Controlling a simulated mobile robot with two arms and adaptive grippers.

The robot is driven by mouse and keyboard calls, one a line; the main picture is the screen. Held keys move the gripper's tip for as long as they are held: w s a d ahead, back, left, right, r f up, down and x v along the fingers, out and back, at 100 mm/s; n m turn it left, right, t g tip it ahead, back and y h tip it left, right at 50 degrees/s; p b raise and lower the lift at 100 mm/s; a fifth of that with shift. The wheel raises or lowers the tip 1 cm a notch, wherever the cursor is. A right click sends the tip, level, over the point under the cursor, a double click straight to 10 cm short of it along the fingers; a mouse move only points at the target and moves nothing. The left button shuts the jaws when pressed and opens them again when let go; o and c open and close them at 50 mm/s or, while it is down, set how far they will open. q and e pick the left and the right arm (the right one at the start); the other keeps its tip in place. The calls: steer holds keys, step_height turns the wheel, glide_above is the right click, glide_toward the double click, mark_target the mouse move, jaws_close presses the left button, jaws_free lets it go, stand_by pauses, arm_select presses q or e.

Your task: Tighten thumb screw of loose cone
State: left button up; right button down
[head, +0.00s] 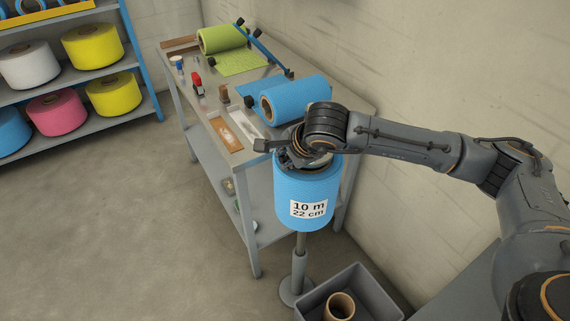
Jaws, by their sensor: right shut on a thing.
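A large blue roll (306,200) labelled "10 m 22 cm" stands upright on a grey post (299,268). My right gripper (292,158) is at the top of this roll, near its core. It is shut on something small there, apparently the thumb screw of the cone. The gripper and wrist hide most of the cone and the screw, so I cannot make out their shapes. My left gripper is not in view.
A grey worktable (225,160) behind holds another blue roll (295,98), a green roll (222,38) and small tools. A grey bin (375,292) with a cardboard core (339,306) stands by the post. A shelf (140,95) is at left. Floor between is clear.

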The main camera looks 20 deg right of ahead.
stand_by(0.4)
steer(key=c, duration=1.2)
jaws_free()
steer(key=shift+r, duration=0.1)
steer(key=v, duration=1.2)
